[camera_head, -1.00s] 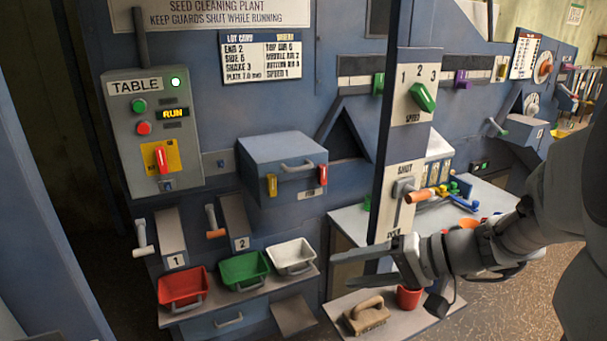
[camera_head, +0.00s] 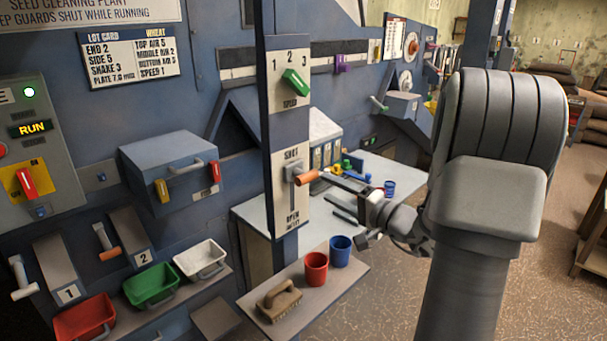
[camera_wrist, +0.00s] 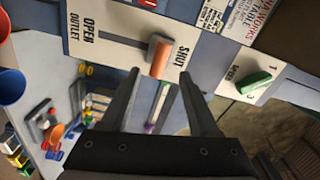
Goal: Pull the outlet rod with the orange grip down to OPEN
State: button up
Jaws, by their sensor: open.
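The outlet rod's orange grip (camera_head: 307,177) sticks out from the white SHUT/OPEN plate (camera_head: 291,214) on the blue post. It sits at the SHUT end of the slot, at the top in the head view. In the wrist view the orange grip (camera_wrist: 159,57) shows just beyond the fingertips, roughly centred between them. The words OPEN OUTLET are on the left of the plate (camera_wrist: 108,28) there. My gripper (camera_head: 324,190) is open and empty, close in front of the grip; its fingers (camera_wrist: 160,76) point at the plate. I cannot tell whether a finger touches the grip.
A green speed knob (camera_head: 296,82) is above the outlet plate. Below stand a red cup (camera_head: 316,267), a blue cup (camera_head: 340,250) and a brush (camera_head: 279,300) on a shelf. A work table (camera_head: 390,172) with small coloured items lies behind my gripper. Another orange-gripped lever (camera_head: 110,253) is at left.

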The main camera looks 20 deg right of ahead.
aim_at(311, 180)
jog(key=p+x, duration=0.1)
jog(key=x, duration=0.8)
jog(key=shift+w+a, duration=0.1)
jog(key=shift+w, duration=0.1)
grip_shut()
dwell(1.0)
